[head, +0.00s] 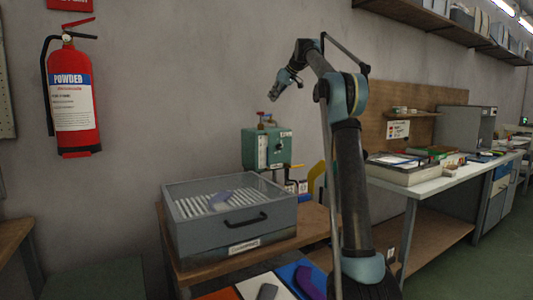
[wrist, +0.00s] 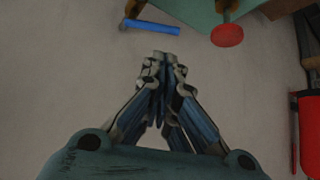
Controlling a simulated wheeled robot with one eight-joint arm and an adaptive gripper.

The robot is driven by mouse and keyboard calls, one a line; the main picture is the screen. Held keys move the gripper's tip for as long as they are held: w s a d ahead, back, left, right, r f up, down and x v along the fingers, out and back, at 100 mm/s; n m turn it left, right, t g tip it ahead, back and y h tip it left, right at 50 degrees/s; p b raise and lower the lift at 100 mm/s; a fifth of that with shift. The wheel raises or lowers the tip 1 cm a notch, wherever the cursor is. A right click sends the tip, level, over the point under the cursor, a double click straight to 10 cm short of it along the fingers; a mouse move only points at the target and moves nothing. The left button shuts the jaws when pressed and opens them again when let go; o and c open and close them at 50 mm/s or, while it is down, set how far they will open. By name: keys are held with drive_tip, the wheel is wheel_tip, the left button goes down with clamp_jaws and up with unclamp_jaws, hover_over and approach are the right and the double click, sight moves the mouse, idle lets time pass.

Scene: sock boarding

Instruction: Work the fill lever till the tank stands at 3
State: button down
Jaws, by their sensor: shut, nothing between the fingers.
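The green tank unit (head: 250,150) stands by the wall behind the grey drawer box, with a white gauge strip (head: 262,152) on its front. The gauge level is too small to read. Red and blue handles show on its top. In the wrist view a round red knob (wrist: 227,36) and a blue bar handle (wrist: 152,27) stick out from the green body (wrist: 188,12); I cannot tell which is the fill lever. My gripper (head: 274,97) is raised above the unit, apart from it. In the wrist view its fingertips (wrist: 162,60) are closed together, empty, below the blue handle and red knob.
A grey box (head: 190,240) with a clear top and black handle sits on the wooden table in front of the unit. A yellow tap (head: 297,166) is at the unit's right. A red fire extinguisher (head: 74,95) hangs at left. A workbench (head: 405,188) stands right.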

drive_tip(key=m+t+y, duration=0.1)
drive_tip(key=m+y, duration=0.2)
drive_tip(key=m, duration=0.6)
approach(268, 115)
drive_tip(key=d, duration=0.1)
drive_tip(key=s+d+f+m+t+y, duration=0.2)
drive_tip(key=s+d+m+y, duration=0.15)
drive_tip(key=d+m, duration=0.35)
drive_tip(key=shift+m, duration=0.6)
drive_tip(key=x, duration=0.9)
drive_tip(key=s+x, duration=0.1)
drive_tip(key=x, duration=0.4)
drive_tip(key=shift+w+a, duration=0.15)
drive_tip(key=shift+a, duration=0.3)
drive_tip(key=shift+d, duration=0.15)
